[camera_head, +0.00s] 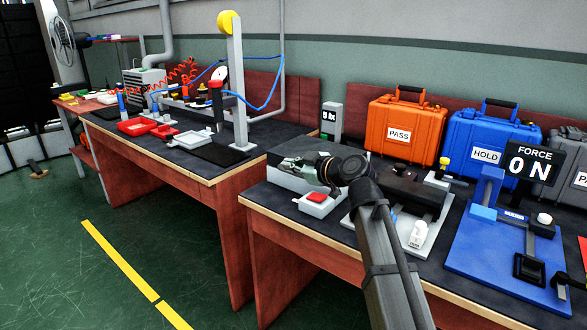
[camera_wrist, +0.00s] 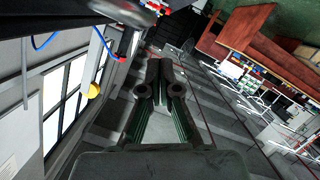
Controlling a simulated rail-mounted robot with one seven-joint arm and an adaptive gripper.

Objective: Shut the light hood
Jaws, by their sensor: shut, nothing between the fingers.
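A low grey box (camera_head: 285,180), which may be the light hood, sits at the left end of the right bench. A small display (camera_head: 331,117) reading "5 lx" stands behind it. The box's top looks level, but my gripper covers part of it, so I cannot tell for sure whether the hood is open or shut. My gripper (camera_head: 290,164) is shut and empty, at the box's top in the head view. I cannot tell whether it touches. In the wrist view the fingers (camera_wrist: 160,75) are together, and no box is clearly visible.
A red-button box (camera_head: 316,199) stands in front of the grey box. Right of it are a dark device on a plate (camera_head: 415,195) and a blue fixture (camera_head: 487,240). Orange PASS (camera_head: 408,122) and blue HOLD (camera_head: 483,132) cases stand behind. A left bench (camera_head: 180,160) holds a tall post.

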